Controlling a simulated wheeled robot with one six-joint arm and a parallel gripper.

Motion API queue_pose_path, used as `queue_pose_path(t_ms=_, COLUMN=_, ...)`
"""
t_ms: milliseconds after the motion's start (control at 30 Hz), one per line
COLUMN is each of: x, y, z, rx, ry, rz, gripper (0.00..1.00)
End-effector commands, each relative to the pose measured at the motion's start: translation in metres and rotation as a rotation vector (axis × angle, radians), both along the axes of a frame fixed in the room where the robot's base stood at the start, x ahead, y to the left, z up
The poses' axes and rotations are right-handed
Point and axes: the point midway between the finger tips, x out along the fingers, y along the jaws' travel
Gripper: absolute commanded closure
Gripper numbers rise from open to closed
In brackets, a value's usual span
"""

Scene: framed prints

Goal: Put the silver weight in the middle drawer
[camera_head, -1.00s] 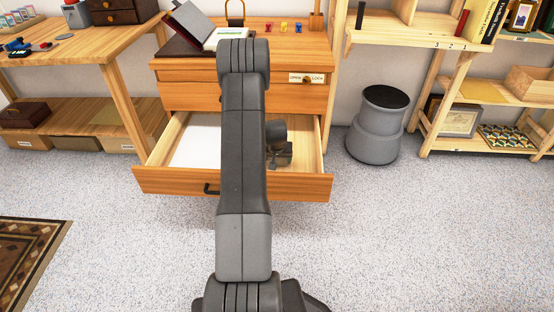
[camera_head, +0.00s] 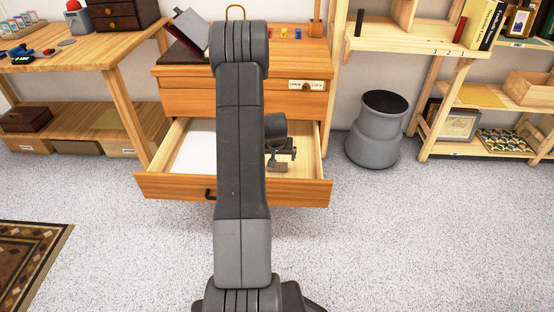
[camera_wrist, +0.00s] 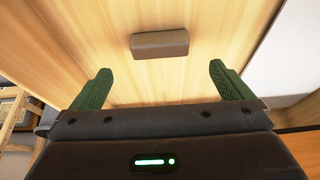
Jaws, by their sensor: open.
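A grey-brown block, seemingly the silver weight (camera_wrist: 160,44), lies on the wooden floor of the open drawer (camera_head: 165,187). It also shows in the head view as a small dark shape (camera_head: 278,168). My gripper (camera_wrist: 160,70) is open and empty above the drawer floor. The block is beyond the fingertips in the wrist view, apart from them. In the head view my gripper (camera_head: 284,153) is partly hidden behind my arm, over the right half of the drawer. My arm also hides the drawer's middle.
A white sheet-like area (camera_head: 195,147) fills the drawer's left part. A closed drawer front (camera_head: 185,103) is above the open one, near an open/lock label (camera_head: 306,85). A grey stool (camera_head: 374,130) and wooden shelves (camera_head: 480,150) stand right. A workbench (camera_head: 90,50) is left.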

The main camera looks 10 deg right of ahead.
Motion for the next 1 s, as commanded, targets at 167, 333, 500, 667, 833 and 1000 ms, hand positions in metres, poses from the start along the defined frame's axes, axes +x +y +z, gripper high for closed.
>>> queue_pose_path(t_ms=167, x=-0.011, y=0.003, z=0.03, rx=0.0, ry=-0.001, rz=0.0, gripper=0.01)
queue_pose_path(t_ms=333, x=-0.016, y=0.005, z=0.04, rx=0.0, ry=0.0, rz=0.0, gripper=0.01)
queue_pose_path(t_ms=500, x=-0.017, y=0.005, z=0.04, rx=0.0, ry=0.001, rz=0.0, gripper=0.01)
queue_pose_path(t_ms=667, x=-0.016, y=0.005, z=0.04, rx=0.0, ry=0.0, rz=0.0, gripper=0.01)
queue_pose_path(t_ms=833, x=-0.016, y=0.005, z=0.04, rx=0.0, ry=0.0, rz=0.0, gripper=0.01)
queue_pose_path(t_ms=1000, x=-0.016, y=0.005, z=0.04, rx=0.0, ry=0.0, rz=0.0, gripper=0.01)
